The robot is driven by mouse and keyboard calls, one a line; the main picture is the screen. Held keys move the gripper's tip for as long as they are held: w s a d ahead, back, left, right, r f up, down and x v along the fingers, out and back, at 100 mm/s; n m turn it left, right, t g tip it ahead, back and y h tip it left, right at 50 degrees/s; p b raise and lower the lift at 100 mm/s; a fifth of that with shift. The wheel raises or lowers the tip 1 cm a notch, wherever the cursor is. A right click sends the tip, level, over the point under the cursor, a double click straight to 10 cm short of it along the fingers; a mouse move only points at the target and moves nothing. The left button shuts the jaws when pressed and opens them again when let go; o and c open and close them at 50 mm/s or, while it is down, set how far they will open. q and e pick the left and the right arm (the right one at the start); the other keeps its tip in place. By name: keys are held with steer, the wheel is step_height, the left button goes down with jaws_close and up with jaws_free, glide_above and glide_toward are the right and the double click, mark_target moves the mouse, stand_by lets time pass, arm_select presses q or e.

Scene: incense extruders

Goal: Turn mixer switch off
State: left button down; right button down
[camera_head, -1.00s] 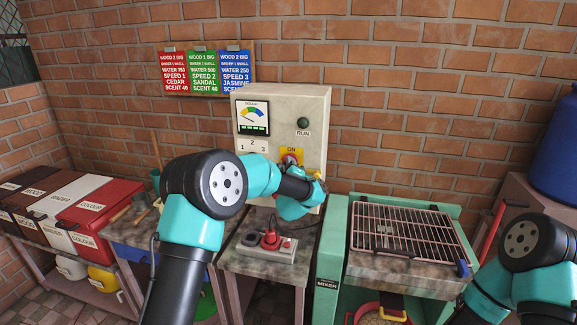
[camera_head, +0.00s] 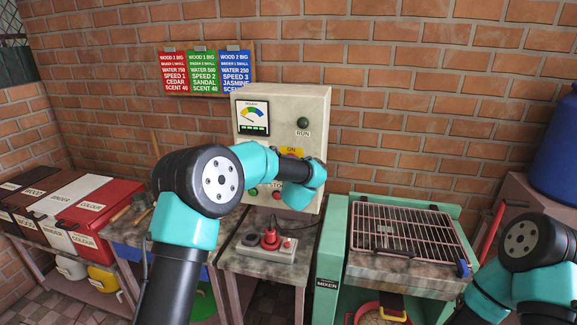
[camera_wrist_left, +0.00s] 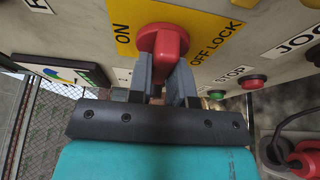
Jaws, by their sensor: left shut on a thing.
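The control box (camera_head: 315,110) stands against the brick wall behind the tables. Its red rotary switch (camera_wrist_left: 165,42) sits on a yellow plate (camera_wrist_left: 200,32) marked ON and OFF LOCK. My left gripper (camera_wrist_left: 162,78) is shut on the red switch knob, a grey finger on each side. In the wrist view, ON is left of the knob and OFF LOCK is right. In the head view my left wrist (camera_head: 300,180) hides most of the switch and the fingers. My right arm is at the lower right; its gripper is out of view.
A green RUN lamp (camera_head: 303,122) and a meter (camera_head: 253,117) are on the box. The red STOP button (camera_wrist_left: 253,82) is close to the left gripper.

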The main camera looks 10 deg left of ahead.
stand_by(0.3)
arm_select(q)
steer(key=c, duration=1)
jaws_free()
steer(key=shift+c, duration=0.2)
steer(key=v, duration=1.7)
steer(key=shift+s, duration=0.2)
